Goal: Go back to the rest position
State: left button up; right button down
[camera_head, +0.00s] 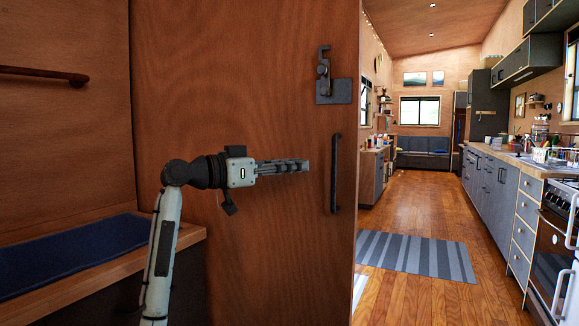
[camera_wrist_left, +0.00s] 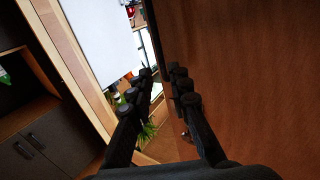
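My left gripper (camera_head: 293,167) is in front of a brown wooden door (camera_head: 240,80), raised to the height of the door's dark vertical handle (camera_head: 336,190). Its fingers point right, and their tips end a little left of the handle in the picture. In the left wrist view the two fingers (camera_wrist_left: 160,75) stand apart with nothing held between them. The door panel (camera_wrist_left: 240,70) fills the right side of that view. My left arm comes up from the bottom left of the head view, bent at the wrist. My right gripper is not in view.
A metal latch (camera_head: 333,90) sits above the handle. A blue-topped wooden bench (camera_head: 75,250) is at the left, under a dark wall bar (camera_head: 45,74). Right of the door, a wooden floor (camera_head: 415,205) with a striped rug (camera_head: 415,255) runs past kitchen cabinets (camera_head: 490,185) and a stove (camera_head: 550,245).

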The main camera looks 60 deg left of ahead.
pick_arm(q)
jog(key=shift+s, duration=0.4)
